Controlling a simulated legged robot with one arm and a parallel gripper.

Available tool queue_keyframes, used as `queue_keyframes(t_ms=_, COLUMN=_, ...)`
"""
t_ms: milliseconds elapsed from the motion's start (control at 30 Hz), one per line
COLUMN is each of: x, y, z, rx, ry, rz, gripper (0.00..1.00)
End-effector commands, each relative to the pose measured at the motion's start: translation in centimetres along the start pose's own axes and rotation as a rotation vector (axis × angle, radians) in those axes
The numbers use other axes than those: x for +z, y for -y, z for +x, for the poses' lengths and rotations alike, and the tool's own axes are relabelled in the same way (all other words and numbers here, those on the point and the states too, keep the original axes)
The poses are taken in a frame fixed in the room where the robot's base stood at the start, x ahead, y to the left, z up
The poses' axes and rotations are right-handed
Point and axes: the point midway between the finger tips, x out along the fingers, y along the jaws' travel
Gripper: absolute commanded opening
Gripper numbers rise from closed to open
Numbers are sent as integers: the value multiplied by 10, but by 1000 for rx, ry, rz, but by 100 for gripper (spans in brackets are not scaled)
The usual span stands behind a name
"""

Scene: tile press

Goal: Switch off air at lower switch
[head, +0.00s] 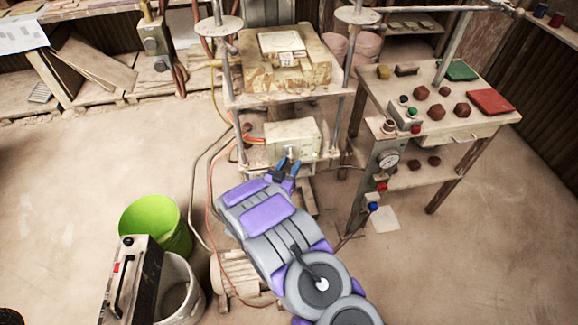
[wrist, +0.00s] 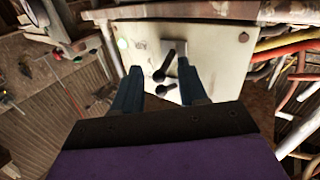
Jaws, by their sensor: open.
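A pale switch box (head: 293,138) sits on the lower shelf of the press, with a small lever on its front. In the wrist view its plate (wrist: 215,50) carries an upper dark lever (wrist: 164,68), tilted down to the left, and a shorter lower dark lever (wrist: 166,89) beneath it, also slanting down to the left. My gripper (head: 286,167) is open just in front of the box. In the wrist view its fingers (wrist: 160,75) stand on either side of the levers, with nothing between them visibly gripped. Contact with the lower lever cannot be told.
Orange and white hoses (wrist: 290,45) run right of the box in the wrist view. A control table (head: 440,130) with a gauge (head: 388,158) stands at right. A green bucket (head: 157,226) and a white bucket (head: 180,290) stand at left.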

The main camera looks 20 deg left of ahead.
Motion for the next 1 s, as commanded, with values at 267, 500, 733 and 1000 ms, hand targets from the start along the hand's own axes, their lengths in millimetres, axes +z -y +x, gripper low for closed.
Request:
queue_keyframes(t_ms=267, x=0, y=0, z=0, rx=0, ry=0, rz=0, gripper=26)
queue_keyframes(t_ms=500, x=0, y=-2, z=0, rx=2, ry=0, rz=0, gripper=3)
queue_keyframes(t_ms=733, x=0, y=-3, z=0, rx=4, ry=-2, rz=2, gripper=0)
queue_keyframes(t_ms=1000, x=3, y=-4, z=0, rx=9, ry=-57, rz=42, gripper=0)
